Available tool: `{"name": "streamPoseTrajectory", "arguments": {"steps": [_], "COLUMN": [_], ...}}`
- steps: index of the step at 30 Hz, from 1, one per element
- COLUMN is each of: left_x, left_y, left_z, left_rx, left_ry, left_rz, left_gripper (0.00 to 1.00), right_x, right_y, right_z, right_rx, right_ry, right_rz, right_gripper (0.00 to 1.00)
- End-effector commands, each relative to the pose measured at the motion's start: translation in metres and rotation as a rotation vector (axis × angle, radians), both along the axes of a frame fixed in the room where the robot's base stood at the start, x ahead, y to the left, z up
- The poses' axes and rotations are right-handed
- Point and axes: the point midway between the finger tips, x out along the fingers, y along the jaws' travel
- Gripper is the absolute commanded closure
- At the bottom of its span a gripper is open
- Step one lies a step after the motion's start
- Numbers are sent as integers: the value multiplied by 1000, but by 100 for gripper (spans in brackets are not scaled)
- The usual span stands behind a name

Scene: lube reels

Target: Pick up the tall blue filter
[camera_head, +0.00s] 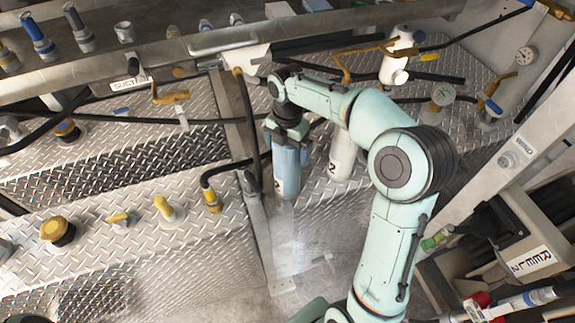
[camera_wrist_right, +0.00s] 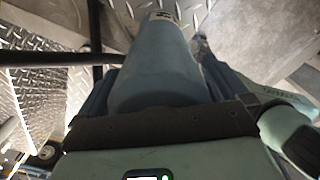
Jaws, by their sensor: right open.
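The tall blue filter (camera_head: 287,176) stands upright beside a metal post, with a dark mark low on its side. My right gripper (camera_head: 288,140) reaches down over its upper part in the head view. In the right wrist view, the blue filter (camera_wrist_right: 155,70) fills the space between the two fingers of the right gripper (camera_wrist_right: 160,88). The fingers are open, one on each side of it. Whether either finger touches the filter cannot be told. The filter's top end is partly hidden by the gripper. My left gripper is not in view.
A white cylinder (camera_head: 343,157) marked 2 stands just right of the blue filter. A black hose (camera_head: 247,115) runs close on the left, by the metal post (camera_head: 257,225). Valves with yellow handles and diamond-plate panels lie around. A reel box (camera_head: 520,235) is at the right.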

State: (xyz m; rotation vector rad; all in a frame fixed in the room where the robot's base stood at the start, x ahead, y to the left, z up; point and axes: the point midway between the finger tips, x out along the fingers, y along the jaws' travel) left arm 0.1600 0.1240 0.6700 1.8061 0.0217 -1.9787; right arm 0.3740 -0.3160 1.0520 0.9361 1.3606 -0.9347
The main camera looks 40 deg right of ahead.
Motion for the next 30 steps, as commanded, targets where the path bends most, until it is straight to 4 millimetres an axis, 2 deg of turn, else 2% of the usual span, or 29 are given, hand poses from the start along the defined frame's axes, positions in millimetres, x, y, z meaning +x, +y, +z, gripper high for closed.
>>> {"name": "streamPoseTrajectory", "arguments": {"steps": [8,9,11,16,17,25,30], "left_x": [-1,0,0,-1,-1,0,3], "left_y": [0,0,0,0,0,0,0], "left_z": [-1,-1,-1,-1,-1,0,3], "left_rx": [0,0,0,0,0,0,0], "left_ry": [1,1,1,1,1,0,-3], "left_rz": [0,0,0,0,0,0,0], "left_gripper": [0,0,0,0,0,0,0], "right_x": [0,0,0,0,0,1,2], "right_y": [0,0,0,0,0,0,0], "right_z": [-5,-5,-5,-5,-4,-2,10], "right_rx": [0,0,0,0,0,-1,-2], "right_ry": [0,0,0,0,-2,-3,-7], "right_rz": [0,0,0,0,0,0,0], "right_gripper": [0,6,26,81,87,87,87]}}
